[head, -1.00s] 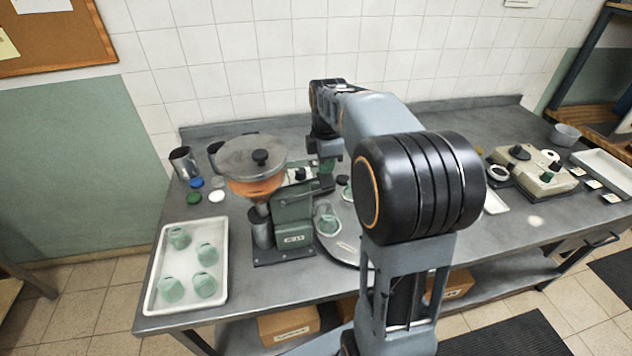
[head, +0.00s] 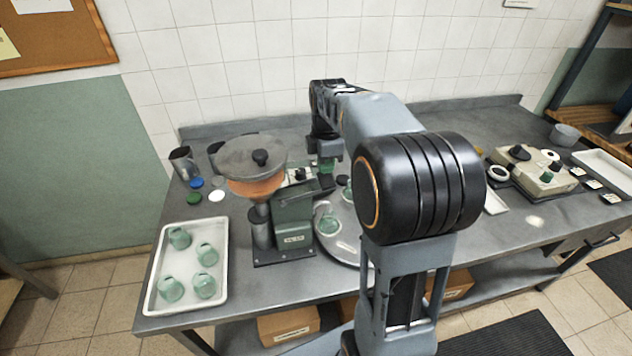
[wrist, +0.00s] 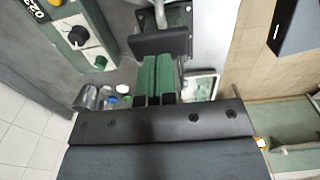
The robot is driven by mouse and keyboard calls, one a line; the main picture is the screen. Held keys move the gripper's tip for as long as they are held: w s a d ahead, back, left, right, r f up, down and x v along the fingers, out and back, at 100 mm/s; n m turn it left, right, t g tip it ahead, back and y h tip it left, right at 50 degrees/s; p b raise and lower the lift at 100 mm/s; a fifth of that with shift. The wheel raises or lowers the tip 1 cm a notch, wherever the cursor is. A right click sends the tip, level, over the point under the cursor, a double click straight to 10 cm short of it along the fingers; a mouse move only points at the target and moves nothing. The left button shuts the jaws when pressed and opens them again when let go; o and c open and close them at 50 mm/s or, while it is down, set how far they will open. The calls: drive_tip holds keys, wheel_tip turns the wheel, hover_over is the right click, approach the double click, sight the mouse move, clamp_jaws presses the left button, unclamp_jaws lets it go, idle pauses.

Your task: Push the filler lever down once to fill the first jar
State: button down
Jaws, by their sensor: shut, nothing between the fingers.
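The filler (head: 292,225) is a grey-green machine with a lidded hopper (head: 257,175) holding orange contents, on the left part of the bench. Its black lever plate (wrist: 160,40) shows in the wrist view just beyond my fingertips; I cannot tell whether they touch. A green glass jar (head: 328,225) stands on the round turntable (head: 343,248) to the right of the filler. Its contents cannot be told.
A white tray (head: 153,290) with several green jars stands at the front left. Coloured lids (head: 196,183) and a metal cup (head: 184,163) lie behind it. A beige control box (head: 532,170) and a white tray (head: 605,168) are at the right. The white tiled wall stands behind the bench.

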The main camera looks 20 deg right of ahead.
sight(328, 177)
drive_tip(key=shift+f, duration=0.2)
idle(0.5)
drive_tip(key=shift+f+b, duration=0.8)
drive_tip(key=shift+f, duration=0.3)
drive_tip(key=shift+s+d+f+b, duration=0.1)
drive_tip(key=shift+f+b, duration=0.75)
drive_tip(key=shift+f, duration=0.3)
drive_tip(key=shift+d+f+b, duration=0.1)
drive_tip(key=shift+f+b, duration=0.7)
drive_tip(key=shift+f, duration=0.3)
drive_tip(key=shift+r, duration=0.15)
drive_tip(key=shift+r+p, duration=3)
drive_tip(key=shift+r, duration=0.45)
